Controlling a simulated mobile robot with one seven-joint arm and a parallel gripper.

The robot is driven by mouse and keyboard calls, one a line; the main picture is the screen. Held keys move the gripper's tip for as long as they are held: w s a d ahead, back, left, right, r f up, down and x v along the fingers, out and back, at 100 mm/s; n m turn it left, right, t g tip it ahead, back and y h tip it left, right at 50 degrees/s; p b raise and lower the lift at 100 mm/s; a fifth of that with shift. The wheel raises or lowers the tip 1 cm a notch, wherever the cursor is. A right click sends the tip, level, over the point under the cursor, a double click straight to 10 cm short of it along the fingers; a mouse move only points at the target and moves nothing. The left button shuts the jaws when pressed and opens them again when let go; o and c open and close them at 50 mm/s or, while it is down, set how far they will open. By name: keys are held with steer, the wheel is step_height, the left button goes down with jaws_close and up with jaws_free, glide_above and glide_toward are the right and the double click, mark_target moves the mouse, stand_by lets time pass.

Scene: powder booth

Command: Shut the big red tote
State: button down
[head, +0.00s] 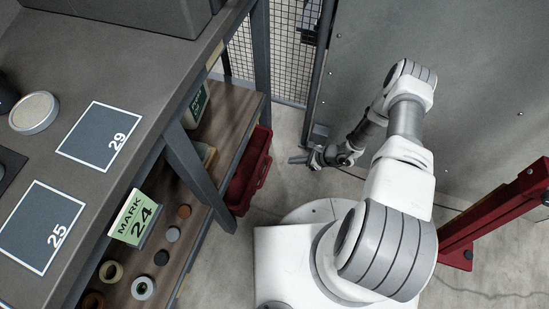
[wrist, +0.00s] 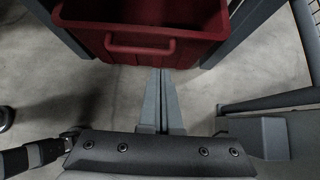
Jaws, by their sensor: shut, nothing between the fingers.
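The big red tote (head: 249,172) sits low under the bench in the head view, partly hidden by the shelf and a bench leg. In the wrist view the red tote (wrist: 190,47) is at the top, with a bar handle on its front and its dark inside showing above the rim. My gripper (head: 294,160) is low near the floor, to the right of the tote. In the wrist view my gripper (wrist: 161,72) has its fingers together, empty, pointing at the tote's front below the handle. I cannot tell whether the tips touch it.
The bench (head: 150,62) and its wooden shelf (head: 185,225) with small discs and a green MARK 24 card (head: 132,218) are at left. A mesh fence (head: 285,50) stands behind. A red stand (head: 500,212) is at right. Bare concrete floor lies around my gripper.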

mark_target(260, 160)
steer(key=b+x, duration=0.1)
steer(key=x, duration=0.3)
steer(key=r+b+x, duration=0.1)
steer(key=b+x, duration=0.1)
steer(key=x, duration=0.1)
steer(key=a+b+x, duration=0.1)
steer(key=x, duration=0.3)
steer(key=shift+w+a+b, duration=0.25)
steer(key=shift+a+b, duration=0.05)
steer(key=shift+b, duration=0.05)
steer(key=shift+w+a+r, duration=0.1)
steer(key=shift+w+a, duration=0.2)
steer(key=shift+a, duration=0.35)
steer(key=shift+s+a+r, duration=0.1)
